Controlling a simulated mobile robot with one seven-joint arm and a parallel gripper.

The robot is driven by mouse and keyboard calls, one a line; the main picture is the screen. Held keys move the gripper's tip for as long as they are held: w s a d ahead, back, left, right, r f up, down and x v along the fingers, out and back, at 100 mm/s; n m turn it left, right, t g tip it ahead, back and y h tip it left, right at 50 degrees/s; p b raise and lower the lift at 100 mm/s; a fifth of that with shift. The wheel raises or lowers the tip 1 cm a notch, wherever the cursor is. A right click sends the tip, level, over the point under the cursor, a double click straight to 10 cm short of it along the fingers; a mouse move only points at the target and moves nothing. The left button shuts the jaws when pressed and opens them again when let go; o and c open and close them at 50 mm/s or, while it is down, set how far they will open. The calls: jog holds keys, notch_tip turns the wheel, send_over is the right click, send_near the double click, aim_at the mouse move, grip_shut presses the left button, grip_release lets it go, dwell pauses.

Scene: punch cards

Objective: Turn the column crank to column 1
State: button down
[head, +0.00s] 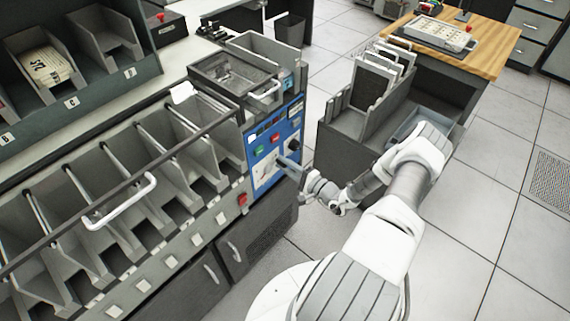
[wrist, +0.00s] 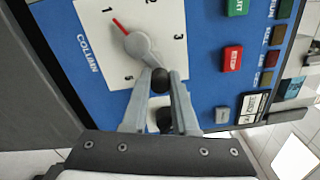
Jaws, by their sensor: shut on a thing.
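The column crank (wrist: 140,48) is a grey lever on a white dial plate (wrist: 90,45) marked COLUMN, on a blue panel. Its red pointer (wrist: 119,25) points up-left at the numeral 1. Its arm slants down-right from the hub to a dark round knob (wrist: 160,79). My gripper (wrist: 163,82) is shut on this knob, a finger on each side. In the head view my gripper (head: 287,166) is at the blue panel (head: 263,142) from the right, and the crank is too small there to read. The lower numerals of the dial are partly hidden by my fingers.
Green and red buttons (wrist: 232,58) sit right of the dial. A row of grey card pockets (head: 120,190) is left of the panel. A grey bin with cards (head: 365,100) stands to the right behind my arm. Tiled floor lies open at the far right.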

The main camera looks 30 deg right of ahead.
dwell(0.4)
jog(key=c, duration=0.7)
grip_release()
jog(key=v, duration=1.7)
jog(key=shift+s+d, duration=0.1)
jog(key=shift+s, duration=0.1)
